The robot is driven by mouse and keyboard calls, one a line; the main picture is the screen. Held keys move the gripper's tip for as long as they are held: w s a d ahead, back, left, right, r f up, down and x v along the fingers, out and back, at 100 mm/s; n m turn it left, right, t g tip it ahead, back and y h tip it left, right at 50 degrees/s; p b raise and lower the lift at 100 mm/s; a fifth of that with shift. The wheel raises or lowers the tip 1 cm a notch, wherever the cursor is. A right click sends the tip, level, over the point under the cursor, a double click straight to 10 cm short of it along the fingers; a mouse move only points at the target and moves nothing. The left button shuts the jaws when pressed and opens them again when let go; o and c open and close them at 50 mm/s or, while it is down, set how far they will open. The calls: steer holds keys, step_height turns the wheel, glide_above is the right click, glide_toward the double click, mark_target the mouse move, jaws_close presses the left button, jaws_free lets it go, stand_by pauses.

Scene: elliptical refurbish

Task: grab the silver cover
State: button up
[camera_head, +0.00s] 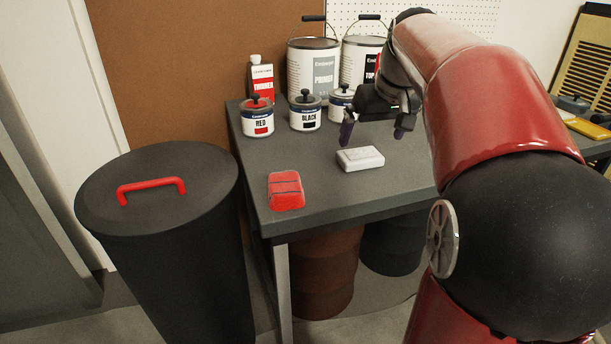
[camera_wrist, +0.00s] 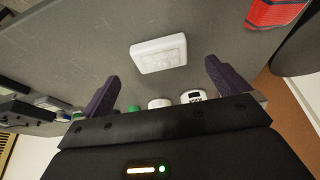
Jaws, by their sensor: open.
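A red block (camera_head: 286,190) lies at the table's front left corner. A black bin (camera_head: 150,215) with a red handle stands left. Table (camera_head: 335,203) around the cover is clear.

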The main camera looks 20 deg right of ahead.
mark_target(360, 153)
steer(key=shift+w+a+f, duration=0.3)
steer(key=shift+w, duration=0.3)
steer(key=x, duration=0.7)
steer(key=shift+w+d+b, duration=0.3)
steer(key=shift+w+b, duration=0.05)
steer(key=shift+w, duration=0.05)
steer(key=shift+r, duration=0.1)
steer(key=c, duration=1)
